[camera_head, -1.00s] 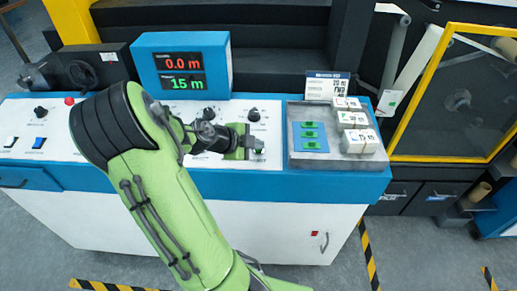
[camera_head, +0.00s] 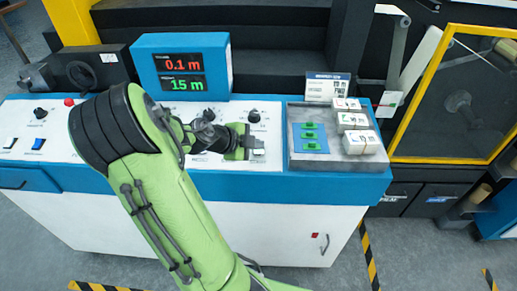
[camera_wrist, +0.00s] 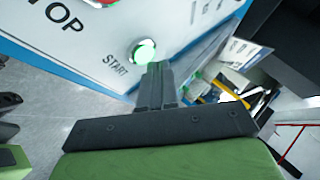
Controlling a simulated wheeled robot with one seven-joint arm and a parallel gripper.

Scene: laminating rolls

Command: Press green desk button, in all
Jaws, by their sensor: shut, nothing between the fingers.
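The green desk button (camera_wrist: 143,52) shows in the wrist view, round and brightly lit, in a pale ring beside the word START on the white panel. My gripper (camera_wrist: 156,68) is shut and empty, with its fingertips at the button's lower right edge. I cannot tell whether they touch it. In the head view my gripper (camera_head: 258,143) is low over the right part of the desk panel, and the green of the button cannot be made out there.
The blue-framed display (camera_head: 182,70) reads 0.1 m in red above 15 m in green. Right of my gripper is a grey tray (camera_head: 334,166) with green pieces on a blue pad and several banded white stacks. Black knobs stand on the panel (camera_head: 60,150).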

